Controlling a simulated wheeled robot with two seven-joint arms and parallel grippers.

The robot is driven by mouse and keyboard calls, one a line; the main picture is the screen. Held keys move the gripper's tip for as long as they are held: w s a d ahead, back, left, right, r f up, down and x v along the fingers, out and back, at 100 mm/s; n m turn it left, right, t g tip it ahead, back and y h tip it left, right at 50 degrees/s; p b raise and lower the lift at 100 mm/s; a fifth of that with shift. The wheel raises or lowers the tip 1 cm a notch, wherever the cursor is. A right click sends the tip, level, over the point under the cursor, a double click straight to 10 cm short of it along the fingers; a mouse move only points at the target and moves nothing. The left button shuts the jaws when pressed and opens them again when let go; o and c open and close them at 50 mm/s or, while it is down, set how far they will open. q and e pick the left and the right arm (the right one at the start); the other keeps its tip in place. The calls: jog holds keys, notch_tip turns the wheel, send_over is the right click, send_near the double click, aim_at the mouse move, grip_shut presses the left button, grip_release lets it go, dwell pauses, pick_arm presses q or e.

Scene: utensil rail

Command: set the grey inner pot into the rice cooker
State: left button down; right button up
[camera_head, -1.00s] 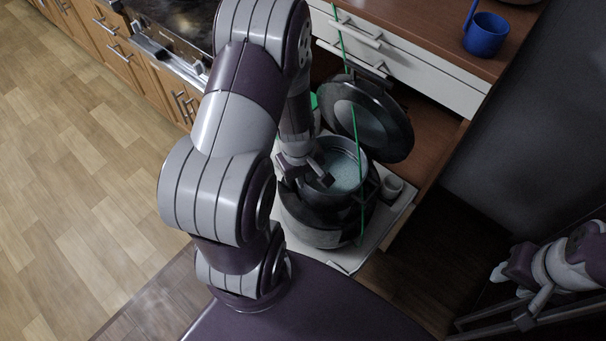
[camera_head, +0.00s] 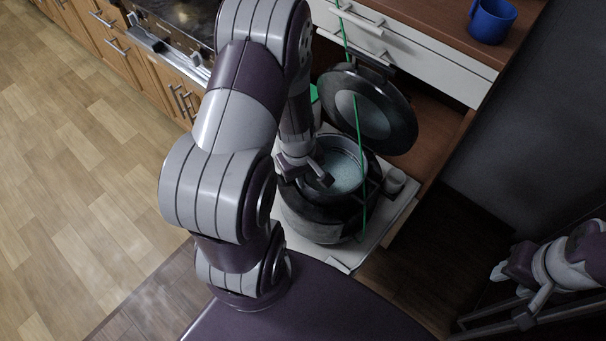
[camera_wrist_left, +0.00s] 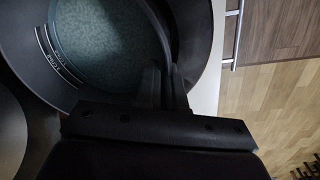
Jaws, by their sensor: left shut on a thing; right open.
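The grey inner pot (camera_head: 347,172) shows its speckled inside at the mouth of the dark rice cooker (camera_head: 318,225). I cannot tell whether it rests on the cooker's bottom. The cooker's round lid (camera_head: 385,125) stands open behind it. My left gripper (camera_head: 312,180) is shut on the pot's near-left rim. In the left wrist view the gripper's fingers (camera_wrist_left: 165,92) are at the rim, and the pot (camera_wrist_left: 100,42) shows printed level marks inside. Part of the cooker's front is hidden by my arm. My right gripper (camera_head: 512,294) is open and empty at the right, away from the cooker.
The cooker stands on a pale pull-out shelf (camera_head: 345,262). A thin green line (camera_head: 358,150) crosses in front of the lid. A white drawer (camera_head: 425,55) and a blue mug (camera_head: 492,20) on the counter are above.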

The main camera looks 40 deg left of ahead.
aim_at(303, 194)
pick_arm(q)
jog(key=shift+f+b, duration=2)
jog(key=shift+f, duration=0.3)
jog(key=shift+r, duration=0.15)
jog(key=shift+r+p, duration=0.65)
jog(key=shift+p, duration=0.2)
jog(key=shift+f, duration=0.25)
jog(key=shift+f+b, duration=0.6)
jog(key=shift+b, duration=0.15)
jog(key=shift+r, duration=0.2)
